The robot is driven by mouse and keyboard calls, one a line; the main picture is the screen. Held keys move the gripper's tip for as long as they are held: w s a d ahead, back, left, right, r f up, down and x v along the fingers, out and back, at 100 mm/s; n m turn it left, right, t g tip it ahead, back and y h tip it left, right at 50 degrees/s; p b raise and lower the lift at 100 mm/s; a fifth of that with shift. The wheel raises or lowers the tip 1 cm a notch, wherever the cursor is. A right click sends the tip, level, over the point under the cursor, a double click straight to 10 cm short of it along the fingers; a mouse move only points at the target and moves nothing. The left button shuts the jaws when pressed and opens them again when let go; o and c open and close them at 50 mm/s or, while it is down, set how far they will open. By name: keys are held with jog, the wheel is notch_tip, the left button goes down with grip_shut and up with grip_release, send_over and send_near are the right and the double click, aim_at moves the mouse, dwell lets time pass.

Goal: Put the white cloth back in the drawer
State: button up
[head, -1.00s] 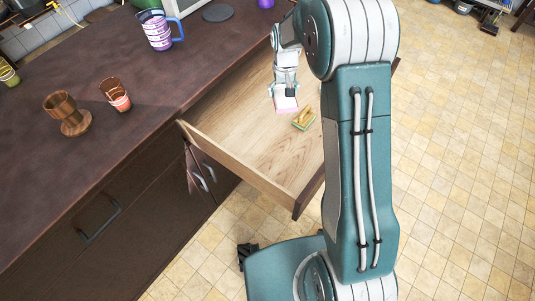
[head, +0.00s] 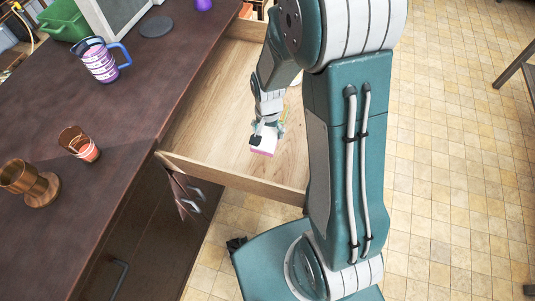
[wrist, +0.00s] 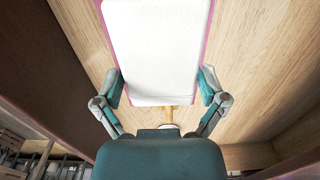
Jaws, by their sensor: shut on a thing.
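The white cloth (wrist: 158,50) is a flat white piece with a pink edge. My gripper (wrist: 160,90) is shut on it, with one finger at each side of the cloth in the wrist view. In the head view the cloth (head: 263,146) hangs at the tip of my gripper (head: 267,131), over the open wooden drawer (head: 205,115). I cannot tell whether the cloth touches the drawer's floor. The drawer is pulled out from the dark counter.
On the dark counter (head: 140,130) stand a purple-and-white mug (head: 100,62), an orange cup (head: 82,146), a wooden goblet (head: 35,185) and a dark round disc (head: 156,27). The drawer's front panel (head: 230,178) rises before my gripper. The left drawer floor is clear.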

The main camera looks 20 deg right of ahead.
aim_at(268, 146)
jog(key=a+f, duration=0.1)
jog(key=f, duration=0.2)
jog(key=a+f, duration=0.1)
jog(key=shift+a+f, duration=0.35)
jog(key=d+f, duration=0.1)
jog(key=f, duration=0.1)
jog(key=d+f, duration=0.1)
jog(key=f, duration=0.1)
jog(key=shift+d, duration=0.15)
jog(key=shift+f, duration=0.35)
jog(key=shift+a+f, duration=0.15)
jog(key=shift+a, duration=0.65)
jog(key=o, duration=0.9)
jog(key=shift+d, duration=0.6)
jog(key=r, duration=1.2)
jog(key=shift+a+r, duration=0.15)
jog(key=shift+a, duration=0.1)
jog(key=s+r+n+t, duration=0.2)
jog(key=s+r, duration=0.3)
jog(key=r, duration=0.3)
jog(key=s+r+n+t, duration=0.1)
jog(key=s+r+n, duration=0.1)
jog(key=s+r, duration=0.3)
jog(key=s+r+n+t, duration=0.2)
jog(key=s+r, duration=0.3)
jog(key=r, duration=0.6)
jog(key=shift+s+a+n+t, duration=0.15)
jog(key=shift+a+n+t, duration=0.2)
jog(key=shift+n, duration=0.25)
